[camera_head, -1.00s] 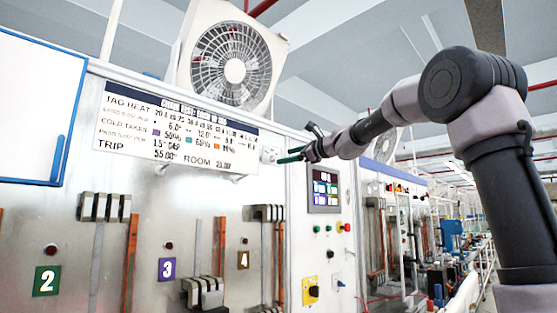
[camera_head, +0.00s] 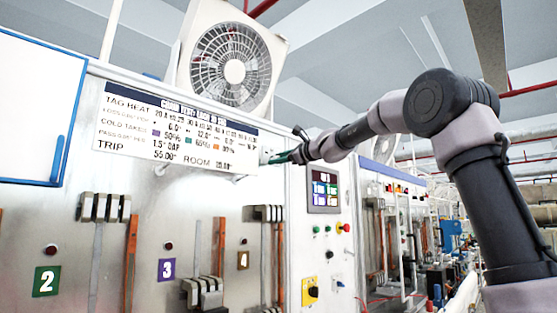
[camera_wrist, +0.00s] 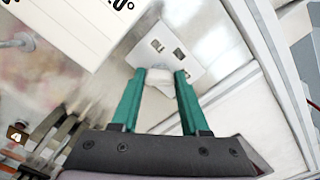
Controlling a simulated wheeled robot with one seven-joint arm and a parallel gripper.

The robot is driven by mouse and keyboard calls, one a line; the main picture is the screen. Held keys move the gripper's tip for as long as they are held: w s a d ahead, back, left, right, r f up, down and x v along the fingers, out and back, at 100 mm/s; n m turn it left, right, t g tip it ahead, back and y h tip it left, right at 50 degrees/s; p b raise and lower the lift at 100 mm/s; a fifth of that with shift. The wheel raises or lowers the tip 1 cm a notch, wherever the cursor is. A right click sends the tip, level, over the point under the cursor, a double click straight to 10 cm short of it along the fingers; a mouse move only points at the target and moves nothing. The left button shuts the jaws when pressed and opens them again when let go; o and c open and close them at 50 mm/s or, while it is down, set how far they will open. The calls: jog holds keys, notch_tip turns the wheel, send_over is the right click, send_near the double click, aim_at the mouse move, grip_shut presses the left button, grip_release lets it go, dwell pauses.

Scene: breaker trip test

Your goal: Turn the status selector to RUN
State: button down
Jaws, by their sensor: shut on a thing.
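The status selector is a small white plate (camera_wrist: 172,46) with dark markings and a pale knob (camera_wrist: 159,82), high on the cabinet face in the wrist view. In the head view the selector (camera_head: 265,156) shows only in part, at the right end of the printed board. My gripper (camera_wrist: 160,76) has two green fingers, one on each side of the knob, shut on it. In the head view my gripper (camera_head: 274,159) reaches the selector from the right. I cannot read the markings or tell which position the knob points to.
The printed board (camera_head: 178,133) is just left of the selector. A small screen (camera_head: 324,190) and several buttons sit below right. A white fan (camera_head: 232,70) stands above. Numbered breaker bays line the cabinet below. A grey peg (camera_wrist: 18,41) sticks out nearby.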

jog(key=shift+n, duration=4.8)
jog(key=shift+f, duration=0.1)
jog(key=shift+c, duration=2)
grip_release()
jog(key=shift+d, duration=0.1)
